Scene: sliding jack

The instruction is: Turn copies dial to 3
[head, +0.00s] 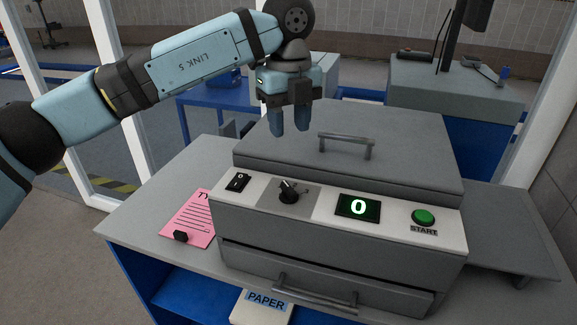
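The copies dial (289,191) is a black knob on a grey square of the copier's front panel. The green display (358,207) to its right reads 0. The copier (400,150) is a grey box with a closed lid and a handle on top. My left gripper (289,131) points down above the lid, behind and above the dial, and touches nothing that I can see. Its two blue fingers stand a little apart with nothing between them. My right gripper is not in view.
A power switch (238,181) sits left of the dial and a green START button (424,217) at the right. A pink sheet (190,222) with a black object lies left of the copier. The lid handle (346,143) rises right of my gripper. A drawer handle (315,298) sticks out below.

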